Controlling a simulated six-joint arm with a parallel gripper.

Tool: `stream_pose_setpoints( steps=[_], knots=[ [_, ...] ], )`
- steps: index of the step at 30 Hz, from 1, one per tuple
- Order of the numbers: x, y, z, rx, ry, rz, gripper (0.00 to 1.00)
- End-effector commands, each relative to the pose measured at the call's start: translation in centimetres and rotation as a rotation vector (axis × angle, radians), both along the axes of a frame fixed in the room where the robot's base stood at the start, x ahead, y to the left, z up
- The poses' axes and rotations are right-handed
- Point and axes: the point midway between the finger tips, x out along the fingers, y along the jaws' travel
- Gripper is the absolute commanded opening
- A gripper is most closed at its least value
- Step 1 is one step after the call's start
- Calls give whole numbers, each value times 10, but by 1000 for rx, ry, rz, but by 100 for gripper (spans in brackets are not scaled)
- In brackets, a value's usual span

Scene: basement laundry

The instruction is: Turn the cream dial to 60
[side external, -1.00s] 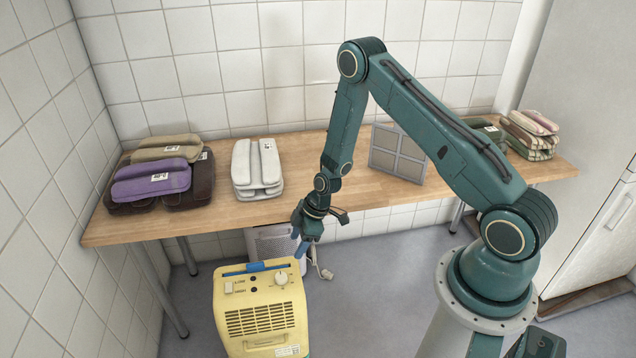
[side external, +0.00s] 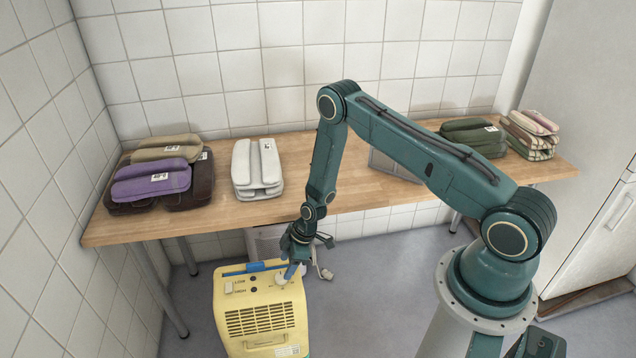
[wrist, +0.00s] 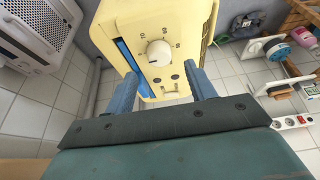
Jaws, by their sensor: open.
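The cream dial (wrist: 159,53) sits on the top panel of a yellow unit (side external: 262,325). In the side view the dial (side external: 281,280) is partly hidden by my fingers. My gripper (side external: 291,268) is at the dial, pointing down. In the wrist view its two blue fingers (wrist: 159,85) are spread wide, with the dial between and beyond them. I cannot tell whether either finger touches it.
A wooden table (side external: 205,225) behind the unit holds purple and brown folded bundles (side external: 150,183), a white stack (side external: 256,170) and a grey panelled piece (side external: 396,166). A blue handle (side external: 255,267) lies along the unit's back edge. A power strip (wrist: 295,122) is on the floor.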

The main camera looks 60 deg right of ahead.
Motion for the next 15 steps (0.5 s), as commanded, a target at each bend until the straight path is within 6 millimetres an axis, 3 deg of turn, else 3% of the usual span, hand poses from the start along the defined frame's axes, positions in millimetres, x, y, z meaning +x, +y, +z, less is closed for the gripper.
stream_pose_setpoints(
  steps=[7, 15],
  knots=[
    [8, 8, -28, 0, 0, 1, 55],
    [12, 12, -42, 0, -2, 1, 55]
  ],
)
